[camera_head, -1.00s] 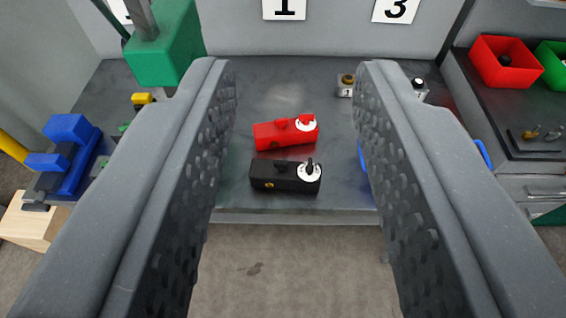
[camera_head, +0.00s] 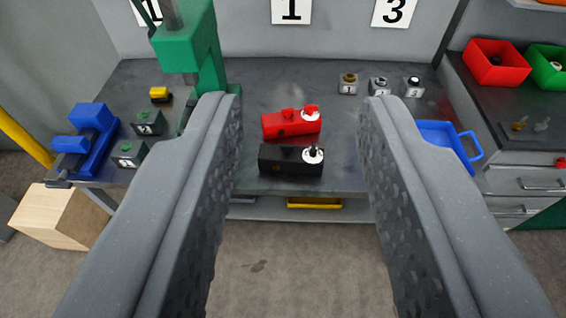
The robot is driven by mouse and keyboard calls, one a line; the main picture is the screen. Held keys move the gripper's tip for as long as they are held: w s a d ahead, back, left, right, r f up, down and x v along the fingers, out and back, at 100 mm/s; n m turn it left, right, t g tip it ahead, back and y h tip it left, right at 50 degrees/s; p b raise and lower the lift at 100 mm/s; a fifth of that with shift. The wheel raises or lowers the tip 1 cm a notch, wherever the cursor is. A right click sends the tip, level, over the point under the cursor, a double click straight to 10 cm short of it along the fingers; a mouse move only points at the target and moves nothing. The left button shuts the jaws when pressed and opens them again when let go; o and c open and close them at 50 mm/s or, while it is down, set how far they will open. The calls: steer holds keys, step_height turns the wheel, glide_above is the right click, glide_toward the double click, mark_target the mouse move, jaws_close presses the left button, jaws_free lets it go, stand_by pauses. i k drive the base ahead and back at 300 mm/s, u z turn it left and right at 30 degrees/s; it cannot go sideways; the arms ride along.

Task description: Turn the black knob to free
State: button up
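The black box (camera_head: 285,163) lies near the front edge of the grey workbench (camera_head: 330,108). Its black knob (camera_head: 314,151) sits on a white round dial (camera_head: 311,158) at the right end. The marks on the dial are too small to read. A red box (camera_head: 288,125) of like shape, with a red knob (camera_head: 311,110) on a white dial, lies just behind it. My gripper (camera_head: 293,97) is open and empty. Its two grey fingers frame both boxes from left and right, apart from them and nearer to me.
A green press (camera_head: 190,50) stands at left, beside a blue vise (camera_head: 88,140) and small numbered blocks. More numbered blocks (camera_head: 348,84) stand at back right. A blue tray (camera_head: 438,136) lies at right. Red (camera_head: 497,63) and green bins stand on the right-hand bench.

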mark_target(287, 149)
steer(key=k, duration=0.95)
steer(key=u, duration=0.5)
steer(key=i, duration=2.4)
steer(key=z, duration=0.55)
